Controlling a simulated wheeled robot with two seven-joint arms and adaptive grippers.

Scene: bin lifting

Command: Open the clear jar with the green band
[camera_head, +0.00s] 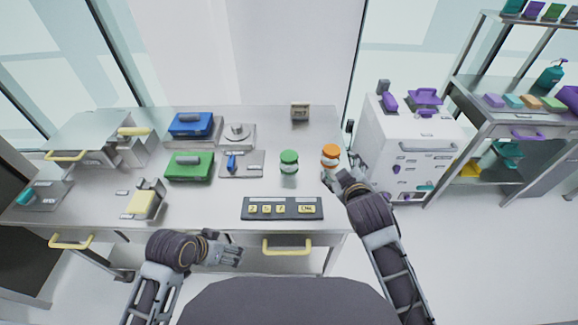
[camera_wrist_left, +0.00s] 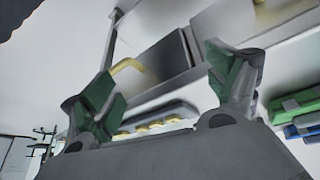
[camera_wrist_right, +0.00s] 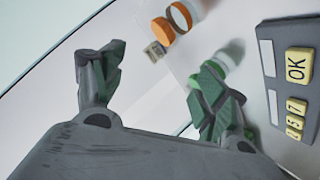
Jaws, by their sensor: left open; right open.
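The clear jar with green parts (camera_head: 289,169) stands upright on the table, right of centre, with a green lid (camera_head: 289,155) on it. In the right wrist view the green-banded jar (camera_wrist_right: 221,62) is partly hidden behind a finger. My right gripper (camera_head: 331,180) is open and empty, to the right of this jar and just in front of an orange-lidded jar (camera_head: 330,154); its fingers also show in the right wrist view (camera_wrist_right: 163,82). My left gripper (camera_head: 236,256) is open and empty in front of the table's front edge; its fingers also show in the left wrist view (camera_wrist_left: 165,82).
A dark keypad panel (camera_head: 282,215) lies in front of the jars. Blue (camera_head: 191,121) and green (camera_head: 188,167) boxes and a grey tray (camera_head: 253,172) are to the left. A white cabinet (camera_head: 400,140) is on the right.

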